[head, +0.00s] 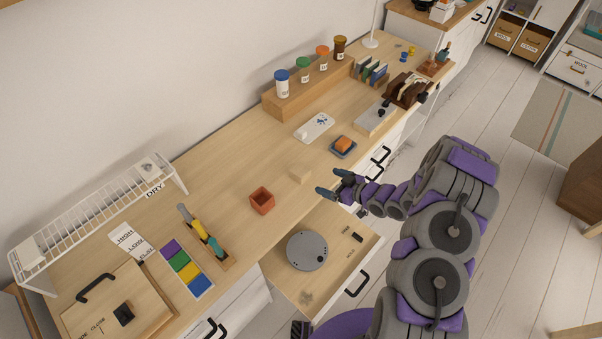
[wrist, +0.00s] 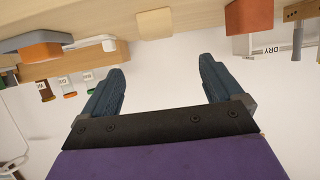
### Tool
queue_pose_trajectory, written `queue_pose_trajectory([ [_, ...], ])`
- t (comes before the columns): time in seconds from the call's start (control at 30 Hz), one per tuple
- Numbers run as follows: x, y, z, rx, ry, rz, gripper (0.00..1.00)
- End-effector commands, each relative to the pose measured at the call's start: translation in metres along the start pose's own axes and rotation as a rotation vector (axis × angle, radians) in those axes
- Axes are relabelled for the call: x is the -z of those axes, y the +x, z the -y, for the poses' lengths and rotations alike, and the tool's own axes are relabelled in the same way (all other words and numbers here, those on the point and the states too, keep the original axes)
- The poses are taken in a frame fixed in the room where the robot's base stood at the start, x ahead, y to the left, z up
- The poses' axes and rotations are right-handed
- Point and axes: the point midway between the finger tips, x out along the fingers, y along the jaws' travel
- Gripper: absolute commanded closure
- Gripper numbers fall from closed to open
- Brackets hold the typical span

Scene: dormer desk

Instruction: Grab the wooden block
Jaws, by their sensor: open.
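A small pale wooden block (head: 300,175) stands on the desk top, near its front edge, to the right of a terracotta pot. It also shows at the top of the wrist view (wrist: 153,23), where the scene appears upside down. My gripper (head: 329,183) is just to the right of the block in the head view, with its dark blue fingers spread and nothing between them. In the wrist view, the open fingers (wrist: 162,68) are spread wide, and the block lies beyond the gap between them, apart from both.
The terracotta pot (head: 262,201) stands left of the block. An orange sponge on a blue dish (head: 343,147) is to its right. An open drawer (head: 335,284) with a grey round device (head: 307,251) juts out below the desk edge. Bare desk surrounds the block.

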Motion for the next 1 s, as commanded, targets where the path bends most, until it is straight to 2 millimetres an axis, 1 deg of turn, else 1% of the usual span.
queue_pose_trajectory([
  [0.03,-0.001,0.010,0.002,0.005,-0.002,0.000,0.06],
  [0.1,-0.001,0.021,0.002,0.005,-0.002,0.000,0.06],
  [0.53,-0.003,0.084,0.000,0.004,-0.001,0.000,0.06],
  [0.63,-0.002,0.094,-0.001,0.002,-0.002,0.001,0.06],
  [0.87,-0.002,0.104,-0.002,0.001,0.000,0.000,0.06],
  [1.0,-0.004,0.121,-0.004,0.003,-0.002,0.001,0.06],
])
